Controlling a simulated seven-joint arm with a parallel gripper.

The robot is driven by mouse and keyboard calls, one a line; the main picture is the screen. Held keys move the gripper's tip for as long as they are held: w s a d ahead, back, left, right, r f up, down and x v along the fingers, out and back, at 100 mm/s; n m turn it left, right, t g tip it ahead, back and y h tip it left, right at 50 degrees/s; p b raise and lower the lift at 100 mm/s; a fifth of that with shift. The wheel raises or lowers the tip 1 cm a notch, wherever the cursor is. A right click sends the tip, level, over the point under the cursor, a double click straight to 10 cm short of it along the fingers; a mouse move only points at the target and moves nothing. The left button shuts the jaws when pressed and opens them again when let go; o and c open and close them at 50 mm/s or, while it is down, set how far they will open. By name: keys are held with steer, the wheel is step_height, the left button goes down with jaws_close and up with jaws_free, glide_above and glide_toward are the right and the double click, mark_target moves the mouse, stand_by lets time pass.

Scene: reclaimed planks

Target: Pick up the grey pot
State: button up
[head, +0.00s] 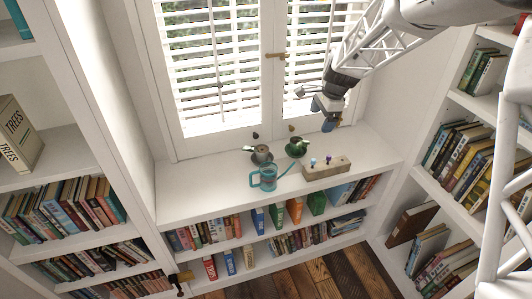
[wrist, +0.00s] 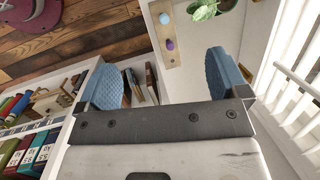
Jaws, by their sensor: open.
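What is inside the pot is too small to tell. The pot does not show in the wrist view. My gripper (head: 325,112) is up and to the right of the pot, above the ledge near the window. Its two blue fingers are spread apart and empty, as the wrist view also shows (wrist: 168,80).
A dark green pot with a plant (head: 297,147) stands right of the grey pot. A wooden block (head: 326,170) with blue and purple knobs lies further right. Small dark objects (head: 256,135) are near the window. Bookshelves flank the ledge. Its left part is clear.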

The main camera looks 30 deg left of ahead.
steer(key=w+a+f+m, duration=0.2)
steer(key=w+a+f, duration=0.2)
steer(key=a+f, duration=0.65)
steer(key=m+g, duration=0.1)
steer(key=m, duration=0.1)
glide_toward(262, 150)
steer(key=shift+s+d+f, duration=0.25)
steer(key=shift+d+f, duration=0.05)
steer(key=shift+f, duration=0.2)
steer(key=shift+a+f, duration=0.25)
steer(key=shift+f, duration=0.1)
steer(key=shift+x, duration=1.2)
steer(key=shift+s+a+f, duration=0.1)
steer(key=shift+x, duration=2.5)
steer(key=shift+s, duration=0.15)
steer(key=shift+c, duration=0.4)
